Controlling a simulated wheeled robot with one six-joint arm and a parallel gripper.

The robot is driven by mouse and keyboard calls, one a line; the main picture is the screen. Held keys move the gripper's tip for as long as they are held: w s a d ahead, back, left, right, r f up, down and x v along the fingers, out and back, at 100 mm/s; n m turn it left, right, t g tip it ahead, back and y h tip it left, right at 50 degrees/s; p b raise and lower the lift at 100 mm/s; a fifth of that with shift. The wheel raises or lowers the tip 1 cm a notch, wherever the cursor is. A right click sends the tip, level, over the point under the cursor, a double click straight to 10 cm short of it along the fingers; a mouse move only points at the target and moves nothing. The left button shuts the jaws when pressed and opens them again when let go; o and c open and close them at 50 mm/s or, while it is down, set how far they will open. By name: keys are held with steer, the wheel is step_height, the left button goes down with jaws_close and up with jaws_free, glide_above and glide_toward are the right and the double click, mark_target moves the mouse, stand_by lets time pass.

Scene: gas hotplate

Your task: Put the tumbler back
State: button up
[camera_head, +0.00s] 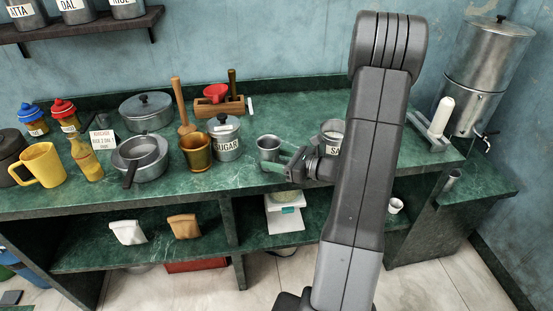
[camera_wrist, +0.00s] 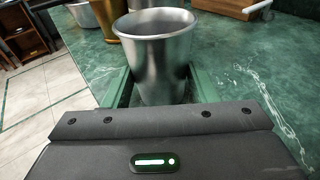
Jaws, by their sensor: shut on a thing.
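A steel tumbler (camera_head: 268,147) is at the counter's front, right of the SUGAR canister. My gripper (camera_head: 283,166) is shut on it, with its green fingers low on the tumbler's sides. In the wrist view the tumbler (camera_wrist: 157,48) stands upright, mouth up, between the two fingers (camera_wrist: 160,80). I cannot tell whether its base touches the counter. Another small metal cup (camera_head: 452,179) sits on the lower ledge at right, below the steel water dispenser (camera_head: 480,85).
The SUGAR canister (camera_head: 225,140) and a brass mortar (camera_head: 195,153) stand left of the tumbler. A canister (camera_head: 332,133) marked "SA" is partly behind my arm. A white candle-like cylinder on a stand (camera_head: 437,122) is at right. The green counter (camera_head: 290,105) is bare behind the tumbler.

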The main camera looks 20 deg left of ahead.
steer(key=shift+f, duration=0.15)
steer(key=o, duration=1)
steer(key=shift+r, duration=0.25)
steer(key=s+d+r, duration=0.1)
steer(key=d, duration=1.1)
steer(key=shift+r, duration=0.35)
